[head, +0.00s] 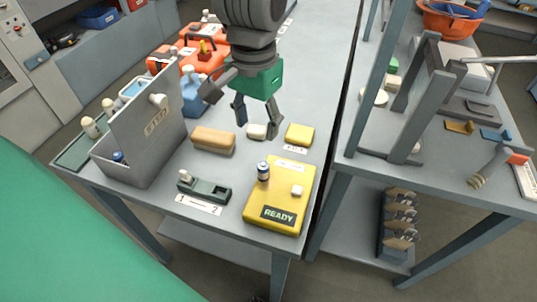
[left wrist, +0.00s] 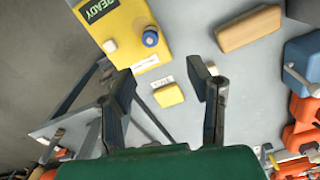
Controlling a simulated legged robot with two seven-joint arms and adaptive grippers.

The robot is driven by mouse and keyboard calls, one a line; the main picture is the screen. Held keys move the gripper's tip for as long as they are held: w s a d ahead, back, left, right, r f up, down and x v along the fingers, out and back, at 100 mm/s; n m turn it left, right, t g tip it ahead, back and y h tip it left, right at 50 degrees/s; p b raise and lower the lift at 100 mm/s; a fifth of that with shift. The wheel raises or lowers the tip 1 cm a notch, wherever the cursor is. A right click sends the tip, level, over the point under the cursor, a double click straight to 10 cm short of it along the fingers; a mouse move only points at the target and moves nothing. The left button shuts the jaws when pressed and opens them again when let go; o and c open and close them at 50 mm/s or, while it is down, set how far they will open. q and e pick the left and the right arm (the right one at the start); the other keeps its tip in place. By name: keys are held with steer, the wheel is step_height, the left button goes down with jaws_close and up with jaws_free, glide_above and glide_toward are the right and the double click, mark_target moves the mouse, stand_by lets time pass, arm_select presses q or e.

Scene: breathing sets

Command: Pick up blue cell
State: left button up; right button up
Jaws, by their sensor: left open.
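A blue cell with a pale band (head: 263,171) stands upright on the yellow READY case (head: 281,212). In the left wrist view, the cell (left wrist: 150,38) shows end-on near the edge of the case (left wrist: 118,22). Another blue-topped cell (head: 118,156) sits in the grey bin, mostly hidden by its wall. My left gripper (head: 257,121) is open and empty above the table, beyond the case. In the left wrist view, its fingertips (left wrist: 162,80) are spread apart, with the cell lying past them toward the top. My right gripper is in neither view.
A tan block (head: 213,140), a small yellow block (head: 299,134) and a dark green holder (head: 204,190) lie near the case. The grey bin (head: 146,145) stands at left with its tall panel raised. Orange cases (head: 203,62) lie behind. A gap separates the right-hand table.

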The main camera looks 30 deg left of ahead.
mark_target(261, 164)
arm_select(q)
steer(key=d+f, duration=0.1)
steer(key=f, duration=0.3)
steer(key=d+f+b, duration=0.1)
steer(key=f, duration=0.1)
steer(key=shift+s+d, duration=0.3)
steer(key=shift+s, duration=0.05)
steer(key=a+f, duration=0.2)
steer(key=f, duration=0.1)
steer(key=shift+f, duration=0.15)
steer(key=f, duration=0.2)
steer(key=f+b, duration=0.1)
steer(key=shift+d+f, duration=0.35)
steer(key=shift+d, duration=0.6)
steer(key=shift+a, duration=0.2)
steer(key=c, duration=1)
steer(key=shift+s+a, duration=0.1)
steer(key=shift+a, duration=0.35)
jaws_close()
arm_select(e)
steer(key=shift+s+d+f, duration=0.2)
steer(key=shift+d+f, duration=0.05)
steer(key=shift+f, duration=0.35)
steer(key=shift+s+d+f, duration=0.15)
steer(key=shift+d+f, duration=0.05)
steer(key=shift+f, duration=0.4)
